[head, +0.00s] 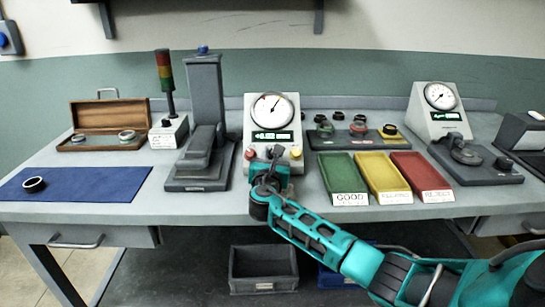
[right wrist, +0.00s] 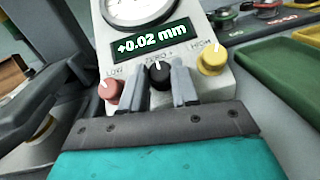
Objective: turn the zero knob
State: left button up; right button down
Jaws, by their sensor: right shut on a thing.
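The black zero knob (right wrist: 159,74) sits at the middle of the gauge box's lower front, between a pink LOW knob (right wrist: 110,90) and a yellow HIGH knob (right wrist: 212,60). My right gripper (right wrist: 160,84) is shut on the zero knob, one grey finger on each side. The white gauge box (head: 257,152) has a round dial (head: 271,109) and a green display (right wrist: 151,44) reading +0.02 mm in the right wrist view. In the head view, my right gripper (head: 273,166) hides much of the knob row. My left gripper is not in view.
Green (head: 341,173), yellow (head: 381,171) and red (head: 421,169) trays lie to the right of the gauge box. A grey press-like stand (head: 206,95) is close on its left. A blue mat (head: 95,186) with a dark ring (head: 34,184) lies at the far left.

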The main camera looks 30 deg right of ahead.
jog(key=shift+m, duration=0.3)
jog(key=shift+w+a+f+m+g+h, duration=0.1)
jog(key=shift+m+g+h, duration=0.3)
jog(key=shift+m, duration=0.15)
jog(key=shift+w+a+m+g+h, duration=0.1)
jog(key=shift+m+g+h, duration=0.25)
jog(key=shift+m, duration=0.2)
jog(key=shift+w+a+m+g+h+b, duration=0.1)
jog(key=shift+m+g+h+b, duration=0.35)
jog(key=shift+m+g, duration=0.75)
jog(key=shift+w+m+g+h+b, duration=0.1)
jog(key=shift+m+g+h+b, duration=0.35)
jog(key=shift+m+g, duration=0.75)
jog(key=shift+m, duration=0.3)
jog(key=c, duration=0.8)
grip_release()
jog(key=shift+r, duration=0.2)
jog(key=shift+c, duration=0.2)
